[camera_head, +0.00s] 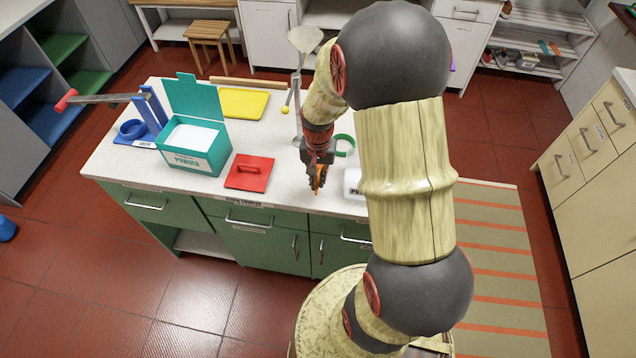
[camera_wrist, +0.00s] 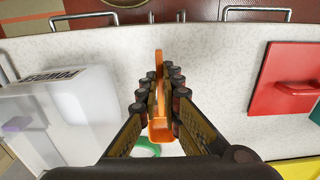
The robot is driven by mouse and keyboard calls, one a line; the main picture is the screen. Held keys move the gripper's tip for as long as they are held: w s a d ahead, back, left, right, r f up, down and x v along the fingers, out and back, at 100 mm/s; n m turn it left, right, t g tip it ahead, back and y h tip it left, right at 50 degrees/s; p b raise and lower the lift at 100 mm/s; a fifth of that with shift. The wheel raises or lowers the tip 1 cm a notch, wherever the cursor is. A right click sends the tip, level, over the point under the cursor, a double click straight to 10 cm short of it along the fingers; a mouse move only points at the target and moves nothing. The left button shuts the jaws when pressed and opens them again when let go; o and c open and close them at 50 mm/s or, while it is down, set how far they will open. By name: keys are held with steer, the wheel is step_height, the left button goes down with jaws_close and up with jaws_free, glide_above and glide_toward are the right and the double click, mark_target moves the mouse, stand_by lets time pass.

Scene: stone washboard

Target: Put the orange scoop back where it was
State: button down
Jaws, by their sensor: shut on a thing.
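The orange scoop (camera_wrist: 158,125) is between the fingers of my gripper (camera_wrist: 165,90), which is shut on it. In the head view, my gripper (camera_head: 318,170) is low over the front part of the counter, with a bit of the orange scoop (camera_head: 319,178) showing below it. I cannot tell whether the scoop touches the counter. To the left in the head view stands a teal box (camera_head: 190,165) labelled powder, its lid up and a white fill inside. A white container (camera_wrist: 60,115), also labelled powder, is beside my gripper in the wrist view.
A red lidded square (camera_head: 249,172) lies left of my gripper. A green ring (camera_head: 345,140) is behind it, partly hidden. A yellow tray (camera_head: 243,103), a blue stand (camera_head: 152,115) and a metal stand (camera_head: 297,95) are on the counter (camera_head: 215,188). Bare counter shows between the red square and my gripper.

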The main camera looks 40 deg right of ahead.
steer(key=shift+f, duration=0.65)
steer(key=shift+f, duration=0.1)
steer(key=c, duration=2)
jaws_free()
step_height(320, 180, up, 12)
steer(key=p, duration=0.2)
steer(key=s+a+r+n+t, duration=0.3)
steer(key=a+r+n, duration=0.2)
steer(key=a+r, duration=0.65)
steer(key=s+a+r+n+t, duration=0.2)
steer(key=s+a+r+n, duration=0.3)
steer(key=s+a+r, duration=0.2)
steer(key=shift+s+r+t, duration=0.3)
steer(key=shift+s+r, duration=0.3)
steer(key=shift+s, duration=0.55)
